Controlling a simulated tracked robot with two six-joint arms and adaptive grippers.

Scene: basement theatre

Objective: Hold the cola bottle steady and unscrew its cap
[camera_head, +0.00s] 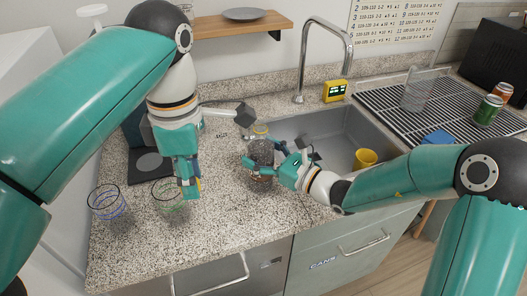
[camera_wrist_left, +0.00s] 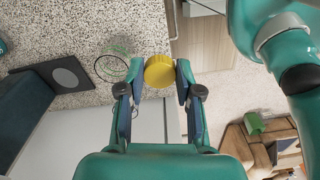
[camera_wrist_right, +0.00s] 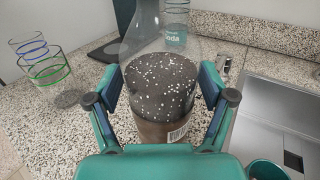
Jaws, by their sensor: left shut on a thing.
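The cola bottle (camera_head: 262,150) stands upright on the speckled counter, clear with dark contents; its dotted label (camera_wrist_right: 160,88) shows in the right wrist view. My right gripper (camera_head: 266,171) has its fingers on both sides of the bottle's body, and in the right wrist view (camera_wrist_right: 160,92) they appear closed against it. The yellow cap (camera_wrist_left: 159,71) is between the fingertips of my left gripper (camera_wrist_left: 157,80), apart from the bottle. In the head view my left gripper (camera_head: 190,190) points down, left of the bottle, with a bit of yellow at its tips.
Two wire-patterned glasses, blue (camera_head: 107,204) and green (camera_head: 168,208), stand on the counter at left. A sink with a yellow cup (camera_head: 365,158) lies to the right of the bottle, below a faucet (camera_head: 322,50). A rack (camera_head: 385,98) holds cans and a glass. The counter's front is clear.

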